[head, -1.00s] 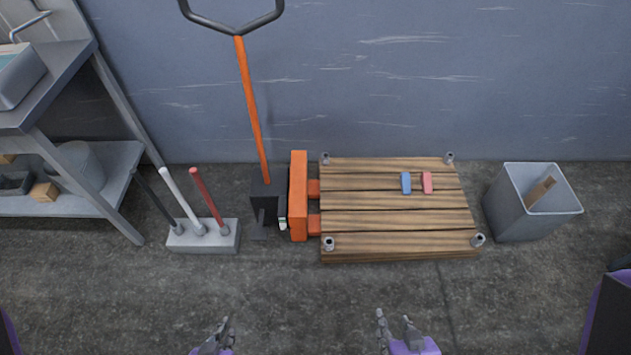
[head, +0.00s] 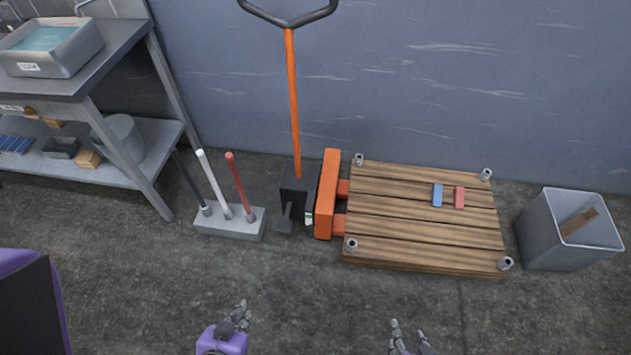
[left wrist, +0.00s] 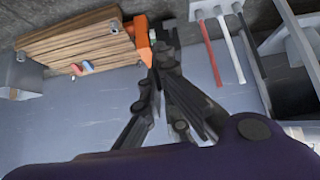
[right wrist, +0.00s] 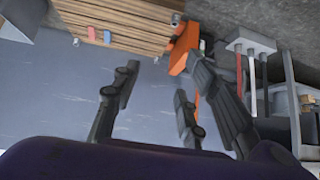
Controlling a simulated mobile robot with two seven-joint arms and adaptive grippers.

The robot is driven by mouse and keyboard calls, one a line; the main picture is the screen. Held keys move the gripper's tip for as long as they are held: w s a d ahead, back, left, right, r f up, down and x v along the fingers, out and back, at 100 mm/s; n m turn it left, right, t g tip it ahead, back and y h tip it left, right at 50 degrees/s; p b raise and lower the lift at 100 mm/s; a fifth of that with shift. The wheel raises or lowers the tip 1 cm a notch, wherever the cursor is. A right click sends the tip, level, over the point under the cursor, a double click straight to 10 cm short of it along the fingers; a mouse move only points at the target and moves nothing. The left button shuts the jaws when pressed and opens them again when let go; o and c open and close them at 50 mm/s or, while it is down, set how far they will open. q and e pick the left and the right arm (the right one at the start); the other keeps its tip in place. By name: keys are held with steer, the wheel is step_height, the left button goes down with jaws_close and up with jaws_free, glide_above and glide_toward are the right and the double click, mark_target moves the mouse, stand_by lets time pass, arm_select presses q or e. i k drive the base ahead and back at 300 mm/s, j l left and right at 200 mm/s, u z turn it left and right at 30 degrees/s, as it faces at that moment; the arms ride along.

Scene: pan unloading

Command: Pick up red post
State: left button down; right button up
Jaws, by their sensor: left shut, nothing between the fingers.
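The red post (head: 239,185) stands in a grey block (head: 230,230) on the floor, beside a white post (head: 213,181) and a black post (head: 188,179). The red post is the rightmost of the three and leans slightly. It also shows in the left wrist view (left wrist: 211,52) and the right wrist view (right wrist: 252,72). My left gripper (head: 242,315) is shut and empty, nearer to me than the block and apart from it. My right gripper (head: 409,334) is open and empty at the bottom edge, in front of the pallet.
An orange-handled pallet jack (head: 328,195) stands right of the posts, at a wooden pallet (head: 420,247) carrying a blue block (head: 437,195) and a red block (head: 459,197). A grey bin (head: 550,235) is at right. A shelf unit (head: 150,180) stands left. The floor in front is clear.

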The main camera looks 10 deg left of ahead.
mark_target(248, 212)
steer(key=i+j+u, duration=0.15)
steer(key=i+u, duration=0.15)
steer(key=i, duration=0.2)
steer(key=i+j+u, duration=0.1)
steer(key=i+u, duration=0.2)
steer(key=i, duration=0.55)
